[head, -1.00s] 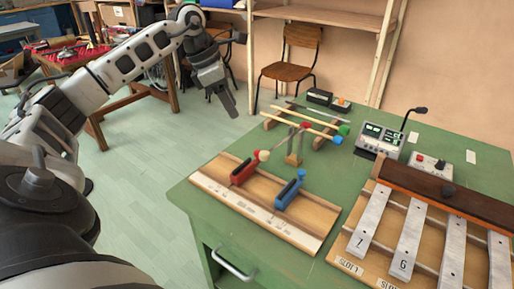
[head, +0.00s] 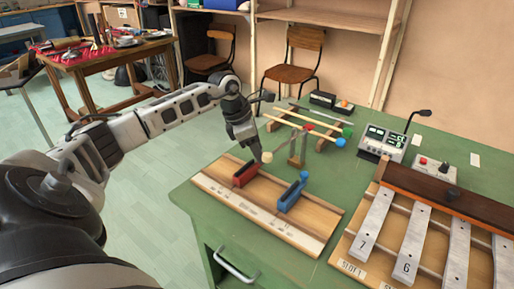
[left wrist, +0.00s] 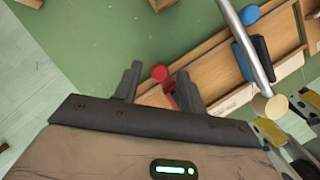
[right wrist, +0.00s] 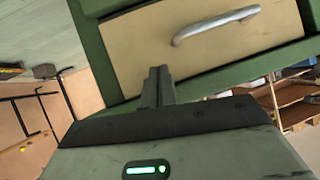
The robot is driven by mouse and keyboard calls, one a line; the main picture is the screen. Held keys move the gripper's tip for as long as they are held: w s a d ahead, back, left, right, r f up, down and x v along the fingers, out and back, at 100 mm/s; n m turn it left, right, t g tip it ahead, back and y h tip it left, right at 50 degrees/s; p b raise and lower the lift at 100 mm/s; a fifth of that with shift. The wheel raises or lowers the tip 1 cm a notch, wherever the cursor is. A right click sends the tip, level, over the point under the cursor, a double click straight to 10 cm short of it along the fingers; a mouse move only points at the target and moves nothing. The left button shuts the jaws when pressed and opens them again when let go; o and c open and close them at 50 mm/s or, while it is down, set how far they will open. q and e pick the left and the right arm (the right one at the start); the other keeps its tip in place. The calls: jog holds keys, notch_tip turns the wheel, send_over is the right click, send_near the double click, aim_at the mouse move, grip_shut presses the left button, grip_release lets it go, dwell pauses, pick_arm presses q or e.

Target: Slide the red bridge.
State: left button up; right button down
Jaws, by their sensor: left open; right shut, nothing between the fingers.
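The red bridge (head: 246,174) sits on the wooden board (head: 225,201) at the near left of the green table. My left gripper (head: 257,157) is open and points down just above and behind the red bridge, hiding its knob in the head view. In the left wrist view the red knob (left wrist: 160,72) shows between the two spread fingertips (left wrist: 160,84), with the red body (left wrist: 171,98) partly hidden behind the right finger. I cannot tell whether they touch. My right gripper (right wrist: 158,85) is shut and empty before the table's drawer, outside the head view.
A blue bridge (head: 289,197) sits on the board to the right. Coloured mallets lie on a rack (head: 303,126) behind. Metal bars (head: 377,217) lie at right. A drawer handle (right wrist: 215,25) is near my right gripper.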

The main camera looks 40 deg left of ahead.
pick_arm(q)
grip_shut()
jog(key=shift+w+d, duration=0.1)
jog(key=shift+d, duration=1.15)
grip_release()
jog(key=shift+d, duration=0.1)
